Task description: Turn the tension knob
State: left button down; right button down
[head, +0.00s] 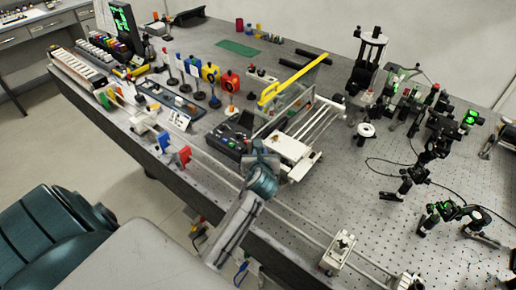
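The arm that comes in from the left reaches up over the front edge of the bench, and its teal wrist is near the middle of the head view. My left gripper (262,153) is small and dark beyond the wrist, just left of a white block (291,146) on pale parallel rods. I cannot tell whether its fingers are open or touching anything. No tension knob can be made out clearly; the wrist and gripper hide part of this area. A dark control box (229,139) with coloured buttons is left of the gripper. My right gripper is not in view.
A yellow bar (293,80) stands over a clear panel behind the white block. A long rail (300,221) runs along the front edge, carrying a pale carriage (338,250). Black optical mounts (437,140) crowd the right. Perforated bench top (345,195) is clear right of the wrist.

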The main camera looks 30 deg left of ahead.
pick_arm(q)
jog(key=n+g+y, duration=0.1)
jog(key=n+g+y+p, duration=0.1)
jog(key=n, duration=0.1)
jog(key=w+d+n+g+y+p, duration=0.1)
jog(key=shift+r+n+g+y, duration=0.15)
jog(key=shift+n+g+y, duration=0.15)
jog(key=shift+g+y, duration=0.1)
jog(key=n+g, duration=0.1)
jog(key=n+g+y, duration=0.1)
jog(key=shift+w+g, duration=0.2)
jog(key=shift+g, duration=0.1)
jog(key=shift+w+n+g+y+p, duration=0.15)
jog(key=shift+n+g+y+p, duration=0.1)
jog(key=shift+n+g, duration=0.55)
jog(key=shift+w+n+g+y+p, duration=0.1)
jog(key=shift+n+g+y, duration=0.15)
jog(key=shift+n+g, duration=0.55)
